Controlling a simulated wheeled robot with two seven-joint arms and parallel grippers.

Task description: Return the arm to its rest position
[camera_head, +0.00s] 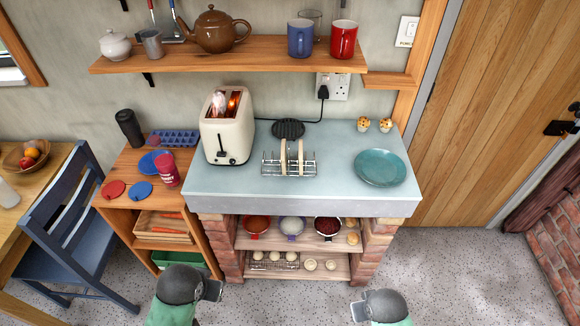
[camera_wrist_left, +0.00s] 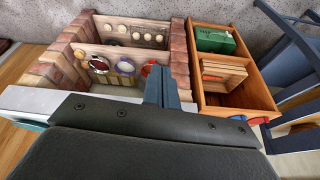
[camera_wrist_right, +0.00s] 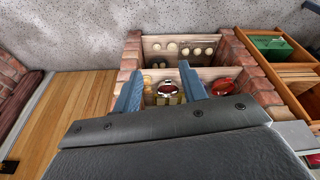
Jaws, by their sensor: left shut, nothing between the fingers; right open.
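My left gripper shows in the left wrist view (camera_wrist_left: 162,86) with its two blue-grey fingers together and nothing between them. My right gripper shows in the right wrist view (camera_wrist_right: 160,86) with its fingers apart and nothing between them. In the head view both arms show only as grey and green ends at the bottom edge, left of centre and right of centre. Both are in front of the brick plinth (camera_head: 230,248) and apart from it. The fingers cannot be made out in the head view.
The plinth's pale top (camera_head: 330,190) bears a cream toaster (camera_head: 226,140), a toast rack (camera_head: 288,163) holding toast, a teal plate (camera_head: 380,167) and two muffins. Bowls and rolls fill its shelves. A wooden cabinet (camera_head: 125,208) and a blue chair (camera_head: 75,245) stand left. Floor at right is clear.

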